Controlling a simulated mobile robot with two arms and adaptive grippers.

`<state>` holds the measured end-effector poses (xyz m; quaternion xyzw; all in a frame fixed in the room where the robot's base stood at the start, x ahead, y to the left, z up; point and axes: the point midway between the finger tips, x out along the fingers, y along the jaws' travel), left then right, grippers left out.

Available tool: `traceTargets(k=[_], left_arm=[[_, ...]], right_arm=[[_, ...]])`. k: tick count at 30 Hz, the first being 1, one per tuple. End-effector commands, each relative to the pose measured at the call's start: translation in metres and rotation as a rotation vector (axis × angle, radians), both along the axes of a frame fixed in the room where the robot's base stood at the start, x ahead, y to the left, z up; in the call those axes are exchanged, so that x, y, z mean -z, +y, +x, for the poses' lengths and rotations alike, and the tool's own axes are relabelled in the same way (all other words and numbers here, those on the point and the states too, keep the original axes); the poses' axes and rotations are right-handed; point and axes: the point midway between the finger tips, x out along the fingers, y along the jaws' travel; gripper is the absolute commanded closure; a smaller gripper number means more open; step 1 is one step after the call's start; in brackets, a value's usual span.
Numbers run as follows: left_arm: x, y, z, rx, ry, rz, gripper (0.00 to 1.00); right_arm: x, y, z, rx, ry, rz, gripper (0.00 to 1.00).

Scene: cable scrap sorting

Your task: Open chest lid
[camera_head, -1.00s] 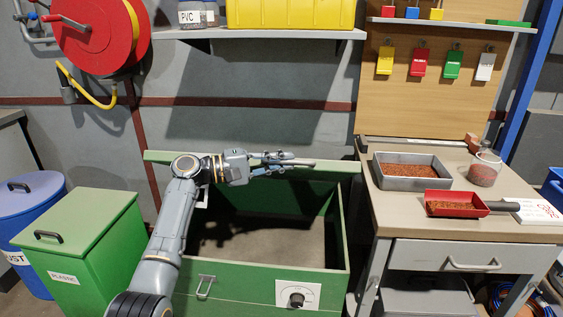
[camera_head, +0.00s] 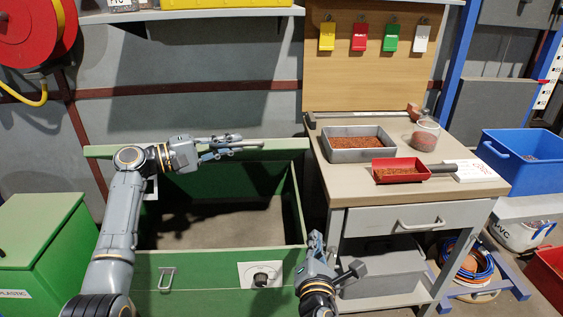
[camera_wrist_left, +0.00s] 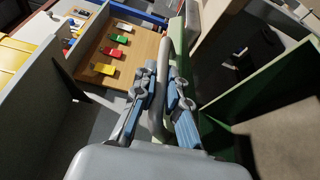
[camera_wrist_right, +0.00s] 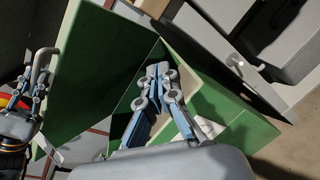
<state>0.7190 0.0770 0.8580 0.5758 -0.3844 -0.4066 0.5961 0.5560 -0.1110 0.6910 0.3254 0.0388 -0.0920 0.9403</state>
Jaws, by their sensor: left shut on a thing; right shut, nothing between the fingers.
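The green chest (camera_head: 210,262) stands open in the head view, its grey interior floor visible. Its lid (camera_head: 278,145) stands raised at the back, seen nearly edge-on. My left gripper (camera_head: 226,147) lies along the lid's edge. In the left wrist view its fingers are shut on the grey lid handle (camera_wrist_left: 162,62), which shows between them. My right gripper (camera_head: 345,272) is shut and empty, near the chest's front right corner. Its closed fingers also show in the right wrist view (camera_wrist_right: 156,78), with green panels beyond them.
A workbench (camera_head: 345,192) stands right of the chest, holding a grey tray (camera_head: 345,155), a red scoop (camera_head: 400,170) and a jar (camera_head: 425,135). A green plastic bin (camera_head: 40,228) is at the left. A blue crate (camera_head: 520,170) stands at the far right.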

Motion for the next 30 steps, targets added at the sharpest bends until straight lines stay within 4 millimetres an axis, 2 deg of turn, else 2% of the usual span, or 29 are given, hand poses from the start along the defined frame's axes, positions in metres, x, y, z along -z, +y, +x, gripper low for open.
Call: traceTargets(k=[1, 3, 6, 9, 14, 17, 27, 30], left_arm=[[0.0, 0.0, 0.0, 0.0, 0.0, 0.0, 1.0], [0.0, 0.0, 0.0, 0.0, 0.0, 0.0, 1.0], [0.0, 0.0, 0.0, 0.0, 0.0, 0.0, 1.0], [0.0, 0.0, 0.0, 0.0, 0.0, 0.0, 1.0], [0.0, 0.0, 0.0, 0.0, 0.0, 0.001, 1.0], [0.0, 0.0, 0.0, 0.0, 0.0, 0.0, 1.0], [0.0, 0.0, 0.0, 0.0, 0.0, 0.0, 1.0], [0.0, 0.0, 0.0, -0.001, 0.0, 0.0, 1.0]], right_arm=[[-0.016, 0.013, 0.01, -0.038, -0.05, -0.132, 1.0], [-0.035, 0.029, 0.018, -0.078, -0.111, -0.308, 1.0], [-0.054, 0.049, 0.026, -0.112, -0.178, -0.5, 1.0], [-0.065, 0.06, 0.029, -0.127, -0.22, -0.621, 1.0], [-0.072, 0.067, 0.038, -0.134, -0.242, -0.686, 1.0], [-0.075, 0.066, 0.053, -0.131, -0.243, -0.686, 1.0], [-0.087, 0.066, 0.124, -0.13, -0.24, -0.681, 1.0], [-0.097, 0.066, 0.136, -0.131, -0.242, -0.678, 1.0]])
